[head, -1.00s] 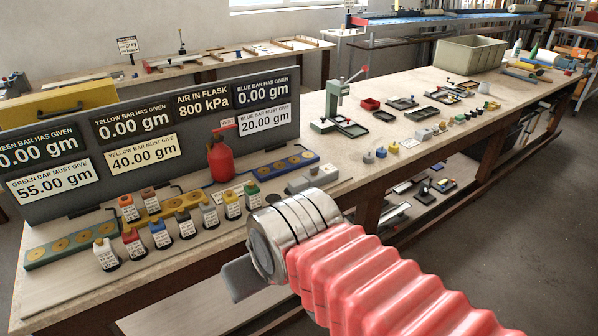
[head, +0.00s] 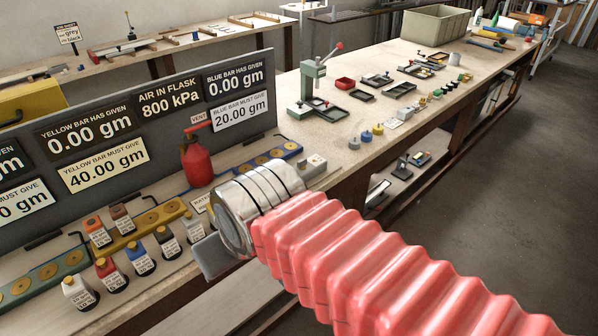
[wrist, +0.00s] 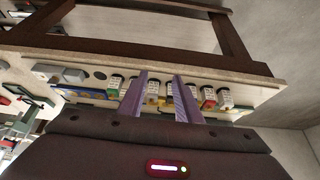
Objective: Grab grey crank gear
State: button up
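Small round knob-like parts stand in a row on the long bench: a grey one (head: 366,137), a blue one (head: 378,129) and a yellow one (head: 393,121). They are too small for me to tell whether the grey one is the grey crank gear. My gripper (wrist: 161,76) shows in the wrist view with its two purple fingers apart and nothing between them. In the head view, my gripper is at the bench's front edge, left of and nearer than these parts, and mostly hidden behind my wrist.
Several labelled bottles (head: 140,257) and a red flask (head: 196,160) stand before the sign panel (head: 160,100). A green press (head: 312,90), small trays (head: 361,95) and a large bin (head: 435,27) are farther along the bench (head: 340,150). The floor (head: 480,190) at right is clear.

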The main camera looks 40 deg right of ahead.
jog(key=shift+o, duration=0.4)
jog(key=o, duration=0.3)
jog(key=shift+w+f+m, duration=0.1)
jog(key=shift+m, duration=0.2)
jog(key=shift+o, duration=0.5)
jog(key=shift+w+d+f+m, duration=0.15)
jog(key=shift+d+f+m, duration=0.1)
jog(key=shift+m, duration=0.15)
jog(key=w+d+f+m+t+y, duration=0.1)
jog(key=w+d+f+m+y, duration=0.15)
jog(key=w+d+m, duration=0.5)
jog(key=w+d+f+m+t+y, duration=0.1)
jog(key=w+d+m+y, duration=0.3)
jog(key=m, duration=0.7)
jog(key=d+f+m+t+h, duration=0.2)
jog(key=d+m, duration=0.6)
jog(key=d, duration=0.5)
jog(key=d+f+m+t+h, duration=0.1)
jog(key=d+m+t+h, duration=0.3)
jog(key=d+m, duration=0.4)
jog(key=d, duration=0.5)
jog(key=shift+w+d+f, duration=0.25)
jog(key=shift+w+f, duration=0.1)
jog(key=shift+w, duration=0.05)
